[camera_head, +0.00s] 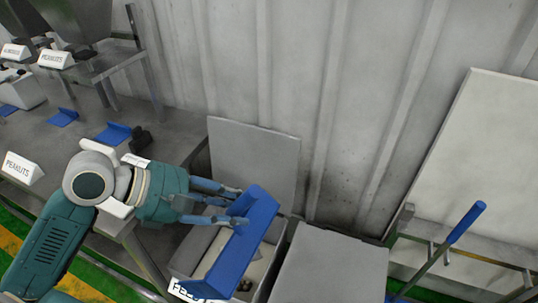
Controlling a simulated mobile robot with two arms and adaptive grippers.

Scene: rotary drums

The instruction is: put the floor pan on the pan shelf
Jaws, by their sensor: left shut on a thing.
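A blue pan (234,258), which I take for the floor pan, is held tilted by my left gripper (239,206). The gripper's fingers are shut on the pan's edge. The pan is over an open grey bin (186,262) with a white label, partly hidden by the pan. I cannot tell which surface is the pan shelf. My right gripper is not in view.
A grey bench (150,120) at left carries blue scoops (113,133) and white "PEANUTS" signs (24,168). A closed grey bin (330,265) stands right of the open one. A blue-handled tool (466,222) leans by a metal rack (480,259) at right.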

